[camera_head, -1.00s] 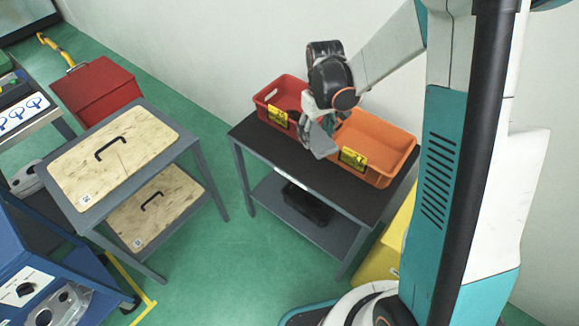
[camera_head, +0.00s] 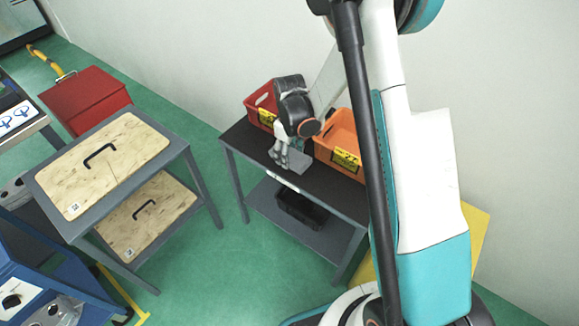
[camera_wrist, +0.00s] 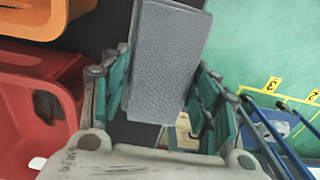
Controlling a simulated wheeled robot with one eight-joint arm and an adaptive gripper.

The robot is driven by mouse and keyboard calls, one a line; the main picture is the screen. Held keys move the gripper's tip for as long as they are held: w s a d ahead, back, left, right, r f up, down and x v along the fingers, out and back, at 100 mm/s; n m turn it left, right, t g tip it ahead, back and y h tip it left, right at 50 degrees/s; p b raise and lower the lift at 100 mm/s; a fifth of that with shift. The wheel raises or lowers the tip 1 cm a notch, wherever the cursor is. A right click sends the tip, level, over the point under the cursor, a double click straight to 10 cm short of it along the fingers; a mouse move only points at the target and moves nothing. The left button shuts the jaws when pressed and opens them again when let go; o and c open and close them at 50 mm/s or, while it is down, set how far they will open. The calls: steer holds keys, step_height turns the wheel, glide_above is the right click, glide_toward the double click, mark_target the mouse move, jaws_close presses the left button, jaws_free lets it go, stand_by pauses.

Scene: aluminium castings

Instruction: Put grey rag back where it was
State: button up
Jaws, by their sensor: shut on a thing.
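The grey rag (camera_wrist: 168,62) is a flat, textured grey piece between the fingers of my gripper (camera_wrist: 165,110) in the wrist view. My gripper (camera_head: 284,160) is shut on it. In the head view the rag (camera_head: 297,167) hangs tilted at the fingertips, over the dark top of the grey table (camera_head: 252,150), in front of the red and orange bins. I cannot tell whether the rag touches the table top.
A red bin (camera_head: 262,118) and an orange bin (camera_head: 346,157) with yellow labels stand on the table's back part. A black box (camera_head: 300,208) sits on its lower shelf. A grey cart (camera_head: 62,222) with wooden boards stands to the left. Green floor lies between them.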

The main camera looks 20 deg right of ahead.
steer(key=shift+f+b, duration=0.8)
steer(key=shift+f, duration=1.95)
steer(key=shift+f, duration=0.2)
steer(key=o, duration=1.2)
steer(key=shift+r, duration=0.15)
